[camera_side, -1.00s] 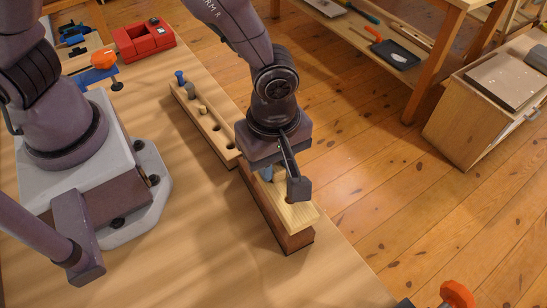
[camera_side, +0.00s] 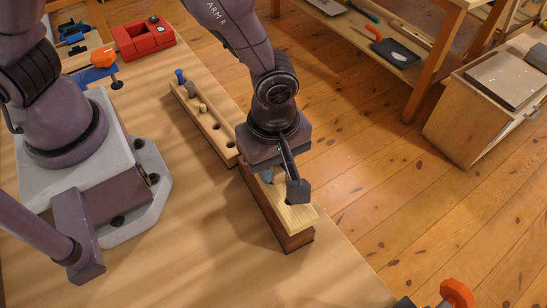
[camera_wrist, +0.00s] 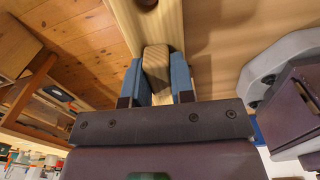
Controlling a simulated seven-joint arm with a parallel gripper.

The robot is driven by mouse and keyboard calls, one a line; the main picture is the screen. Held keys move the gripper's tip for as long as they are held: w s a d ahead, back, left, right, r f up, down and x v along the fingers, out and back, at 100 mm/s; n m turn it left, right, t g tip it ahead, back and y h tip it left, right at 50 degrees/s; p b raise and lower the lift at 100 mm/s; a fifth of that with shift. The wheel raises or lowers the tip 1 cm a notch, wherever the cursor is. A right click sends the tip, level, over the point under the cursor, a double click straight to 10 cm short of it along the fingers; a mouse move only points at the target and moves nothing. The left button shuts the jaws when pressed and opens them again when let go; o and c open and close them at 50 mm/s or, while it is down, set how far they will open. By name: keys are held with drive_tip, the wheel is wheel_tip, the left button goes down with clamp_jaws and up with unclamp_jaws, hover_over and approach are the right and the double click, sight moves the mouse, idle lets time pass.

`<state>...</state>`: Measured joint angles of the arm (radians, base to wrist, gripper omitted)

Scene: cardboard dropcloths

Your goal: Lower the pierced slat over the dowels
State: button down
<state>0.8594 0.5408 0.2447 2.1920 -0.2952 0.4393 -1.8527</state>
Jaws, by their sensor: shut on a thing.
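The pierced slat (camera_side: 300,214) is a pale wooden bar lying lengthwise above a dark brown wooden base (camera_side: 297,240) near the table's right edge. My gripper (camera_side: 279,182) is over the slat, pointing down. In the wrist view, its blue fingers (camera_wrist: 157,75) are shut on a tan wooden block that stands up from the slat (camera_wrist: 160,20). One dark round hole shows in the slat at the top of that view. The slat looks roughly in line with the base. No dowels can be made out at the base; whether slat and base touch is unclear.
A pale wooden rack (camera_side: 218,140) with several pegs and open holes lies just beyond the base. A red box (camera_side: 145,40) and an orange-handled clamp (camera_side: 103,58) are at the far left. Another orange knob (camera_side: 457,293) is at the near edge. The table's front middle is clear.

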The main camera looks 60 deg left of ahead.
drive_tip(key=shift+f, duration=1.7)
drive_tip(key=c, duration=0.9)
unclamp_jaws()
wheel_tip(320, 180, up, 13)
